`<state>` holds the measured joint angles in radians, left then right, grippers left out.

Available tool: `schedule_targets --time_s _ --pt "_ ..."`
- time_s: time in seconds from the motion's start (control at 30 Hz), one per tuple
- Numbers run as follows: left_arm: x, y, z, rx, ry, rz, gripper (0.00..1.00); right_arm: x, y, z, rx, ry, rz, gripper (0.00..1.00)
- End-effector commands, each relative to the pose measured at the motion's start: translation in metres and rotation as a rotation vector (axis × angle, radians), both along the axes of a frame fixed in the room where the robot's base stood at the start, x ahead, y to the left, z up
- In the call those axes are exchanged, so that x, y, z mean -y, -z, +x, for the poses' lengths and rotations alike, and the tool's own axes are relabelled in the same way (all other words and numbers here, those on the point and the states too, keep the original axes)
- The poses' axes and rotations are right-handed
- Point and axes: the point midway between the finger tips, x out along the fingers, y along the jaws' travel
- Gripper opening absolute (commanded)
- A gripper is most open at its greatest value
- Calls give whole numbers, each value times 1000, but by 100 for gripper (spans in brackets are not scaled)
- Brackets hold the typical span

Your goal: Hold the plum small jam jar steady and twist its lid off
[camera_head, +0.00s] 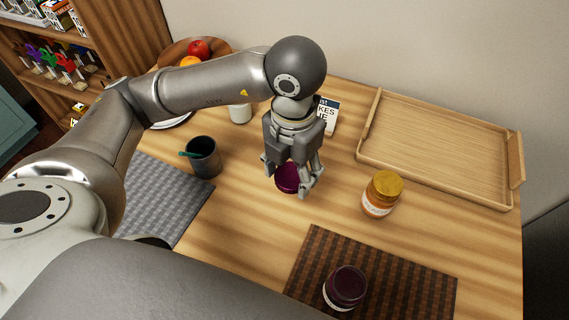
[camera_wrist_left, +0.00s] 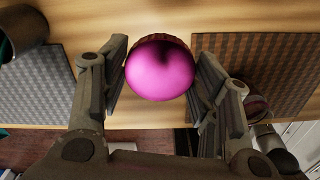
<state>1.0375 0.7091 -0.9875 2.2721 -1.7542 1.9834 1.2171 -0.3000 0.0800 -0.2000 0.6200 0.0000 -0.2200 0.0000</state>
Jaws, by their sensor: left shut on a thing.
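My left gripper (camera_head: 291,190) is shut on a round, glossy plum lid-like piece (camera_head: 287,178), above the middle of the table. In the left wrist view this piece (camera_wrist_left: 160,72) sits between both fingers, with a darker ridged edge at its top; whether anything is beneath it is hidden. A plum small jam jar (camera_head: 346,286) with a pale label stands on the brown striped mat, apart from the left gripper. Its top looks dark, and I cannot tell whether a lid is on it. My right gripper is not seen.
A yellow-lidded jar (camera_head: 382,193) stands right of the left gripper. A wooden tray (camera_head: 372,117) lies at the back right. A dark mug (camera_head: 205,160) stands left, near a grey mat (camera_head: 195,213). The brown mat (camera_head: 318,245) is mostly bare. A fruit bowl (camera_head: 173,53) is at the back left.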

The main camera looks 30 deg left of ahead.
Motion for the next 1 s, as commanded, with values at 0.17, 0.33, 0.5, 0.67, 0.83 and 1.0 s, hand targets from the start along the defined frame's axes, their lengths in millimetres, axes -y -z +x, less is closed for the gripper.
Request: schedule_targets --time_s 0.17,0.33,0.5,0.67,0.83,1.0 --pt "2 5 -1 0 -165 -1 28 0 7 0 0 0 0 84" --pt "1 7 1 -1 -238 -1 28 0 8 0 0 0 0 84" --pt "-16 19 24 -4 -255 2 28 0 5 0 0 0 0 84" --pt "-38 36 57 -3 -252 3 28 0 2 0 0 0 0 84" --pt "-56 64 86 -5 -247 1 28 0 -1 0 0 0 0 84" --pt "-67 88 103 -2 -245 1 28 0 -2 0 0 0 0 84"
